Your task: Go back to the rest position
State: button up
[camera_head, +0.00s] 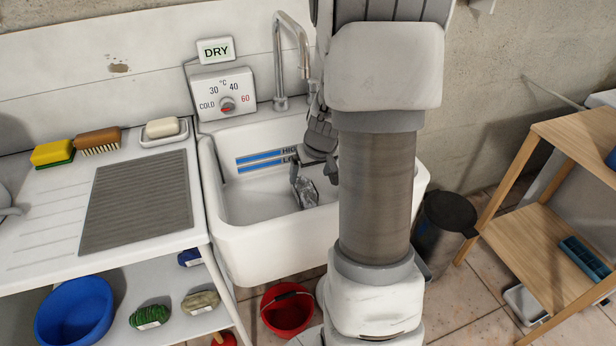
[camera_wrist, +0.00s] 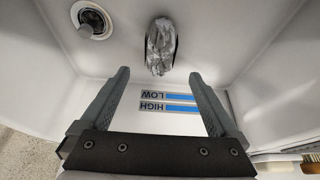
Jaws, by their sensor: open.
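My gripper (camera_head: 314,174) hangs over the white sink (camera_head: 235,236), pointing down into the basin. It also shows in the wrist view (camera_wrist: 159,74), with its two fingers wide apart and nothing between them. A shiny grey, crumpled-looking item (camera_wrist: 160,46) lies in the basin just beyond the fingertips. In the head view the same item (camera_head: 307,194) shows just below the fingers. My arm hides the right part of the sink.
Left of the sink is a counter with a ribbed grey mat (camera_head: 138,200), a yellow sponge (camera_head: 52,153), a brush (camera_head: 98,140) and a soap dish (camera_head: 164,136). A tap (camera_head: 292,50) rises behind the sink. A red bucket (camera_head: 287,309) stands below; a wooden shelf (camera_head: 560,215) stands right.

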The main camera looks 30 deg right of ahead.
jog(key=shift+s+a+r, duration=0.1)
jog(key=shift+s+r, duration=0.2)
jog(key=shift+r, duration=0.3)
jog(key=s+a+r+n+y, duration=0.1)
jog(key=s+a+r, duration=0.1)
jog(key=a+r, duration=0.45)
jog(key=s+a+r+n, duration=0.1)
jog(key=s+a+r, duration=0.2)
jog(key=a+r, duration=0.35)
jog(key=s+a+r+t, duration=0.1)
jog(key=s+a+r, duration=0.25)
jog(key=s, duration=0.25)
jog(key=s+a+r, duration=0.2)
jog(key=s+a, duration=0.3)
jog(key=s, duration=0.1)
notch_tip(320, 180, up, 15)
jog(key=p, duration=1.5)
jog(key=shift+s+d+n, duration=0.15)
jog(key=shift+s+n, duration=0.2)
jog(key=shift+n, duration=0.05)
